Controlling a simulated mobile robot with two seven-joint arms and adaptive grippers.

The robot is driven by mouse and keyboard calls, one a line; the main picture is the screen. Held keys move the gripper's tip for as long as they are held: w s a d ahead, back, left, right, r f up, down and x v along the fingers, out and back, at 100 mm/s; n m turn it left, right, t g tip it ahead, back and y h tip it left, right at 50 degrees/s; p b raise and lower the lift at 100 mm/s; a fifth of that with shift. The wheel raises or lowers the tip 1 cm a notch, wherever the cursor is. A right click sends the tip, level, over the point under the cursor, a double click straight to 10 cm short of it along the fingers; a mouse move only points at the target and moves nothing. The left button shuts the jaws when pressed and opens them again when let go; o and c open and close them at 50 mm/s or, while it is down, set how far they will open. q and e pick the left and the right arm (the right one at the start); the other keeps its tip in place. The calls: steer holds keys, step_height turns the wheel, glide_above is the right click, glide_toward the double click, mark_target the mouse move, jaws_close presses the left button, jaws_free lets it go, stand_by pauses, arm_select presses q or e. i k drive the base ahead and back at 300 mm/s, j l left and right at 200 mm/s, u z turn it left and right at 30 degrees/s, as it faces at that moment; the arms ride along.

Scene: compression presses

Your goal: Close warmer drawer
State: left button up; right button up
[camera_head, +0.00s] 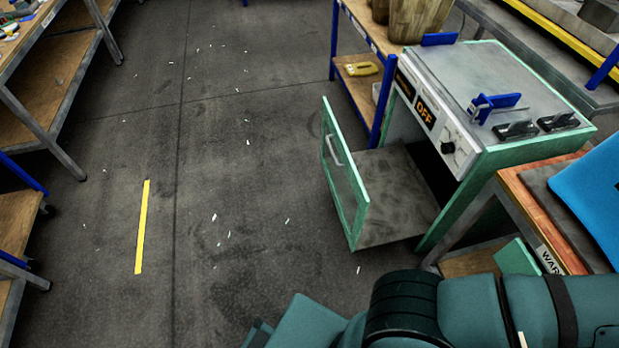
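The warmer (490,78) is a grey-topped cabinet with green edges at the right, with a dark "OFF" display and a knob on its front. Its drawer (390,197) is pulled well out to the left, and the drawer's inside looks empty. The drawer front (342,180) is a green-framed panel with a metal handle (333,148) on its outer face. One of my arms crosses the bottom right, below and apart from the drawer. Neither gripper can be made out.
A wooden workbench (540,200) with a blue item (592,185) stands close at the right. A shelf with a yellow tool (361,69) stands behind the warmer. Shelving lines the left edge. The floor (230,170) left of the drawer is clear, with small scraps and a yellow strip.

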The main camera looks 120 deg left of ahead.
mark_target(381, 196)
steer(key=j+u, duration=0.1)
steer(key=u, duration=3.45)
steer(key=i+l+z, duration=0.1)
steer(key=z, duration=0.3)
steer(key=i+z, duration=0.4)
steer(key=k, duration=0.05)
